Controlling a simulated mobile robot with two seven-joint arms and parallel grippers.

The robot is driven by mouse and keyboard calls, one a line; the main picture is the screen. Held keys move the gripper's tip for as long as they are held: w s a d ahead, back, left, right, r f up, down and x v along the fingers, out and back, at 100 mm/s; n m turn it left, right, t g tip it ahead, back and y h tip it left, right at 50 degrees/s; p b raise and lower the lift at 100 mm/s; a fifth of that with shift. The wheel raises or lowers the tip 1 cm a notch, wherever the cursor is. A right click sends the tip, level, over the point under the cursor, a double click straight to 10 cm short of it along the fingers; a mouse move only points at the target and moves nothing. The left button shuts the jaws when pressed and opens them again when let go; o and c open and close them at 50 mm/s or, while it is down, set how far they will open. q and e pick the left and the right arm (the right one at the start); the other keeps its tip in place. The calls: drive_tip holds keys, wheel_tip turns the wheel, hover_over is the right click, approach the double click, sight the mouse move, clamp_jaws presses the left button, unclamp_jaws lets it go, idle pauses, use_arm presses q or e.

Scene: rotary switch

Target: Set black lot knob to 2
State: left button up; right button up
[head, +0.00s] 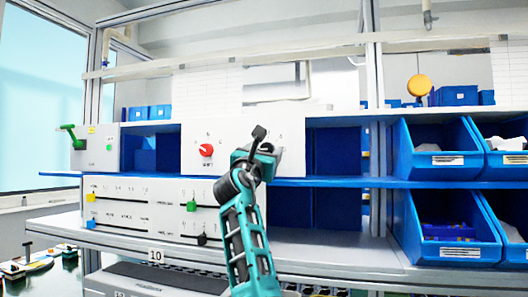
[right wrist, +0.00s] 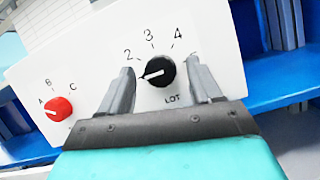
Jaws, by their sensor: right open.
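The black LOT knob (right wrist: 158,71) is on a white panel (head: 230,135), with 2, 3 and 4 printed around its top. Its white mark points left and slightly down, below the 2 tick. Any label there is hidden by a finger. My right gripper (right wrist: 161,73) is open, with one finger on each side of the knob and visible gaps between. I cannot tell how far the fingertips are from the panel. In the head view my right gripper (head: 257,145) is in front of the panel and hides the black knob. My left gripper is not in view.
A red knob (right wrist: 57,109) marked A, B, C is left of the black one; it also shows in the head view (head: 206,150). A lower panel (head: 140,215) has green and black knobs. Blue bins (head: 440,160) stand at the right. A blue shelf (head: 340,182) runs below.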

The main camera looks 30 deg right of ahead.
drive_tip(key=shift+c, duration=0.5)
drive_tip(key=c, duration=0.9)
drive_tip(key=shift+c, duration=0.2)
drive_tip(key=shift+m, duration=0.3)
drive_tip(key=m+g+p, duration=0.1)
drive_tip(key=m, duration=0.2)
drive_tip(key=m+g+h+p, duration=0.1)
drive_tip(key=m+g+p, duration=0.1)
drive_tip(key=m, duration=0.2)
drive_tip(key=shift+w+a+r+h, duration=0.15)
drive_tip(key=shift+r+h, duration=0.05)
drive_tip(key=shift+h, duration=0.1)
drive_tip(key=shift+f+m+g+p, duration=0.1)
drive_tip(key=shift+m+g+p, duration=1)
drive_tip(key=shift+m, duration=1.1)
drive_tip(key=shift+w+a, duration=0.1)
drive_tip(key=o, duration=1)
drive_tip(key=shift+o, duration=0.2)
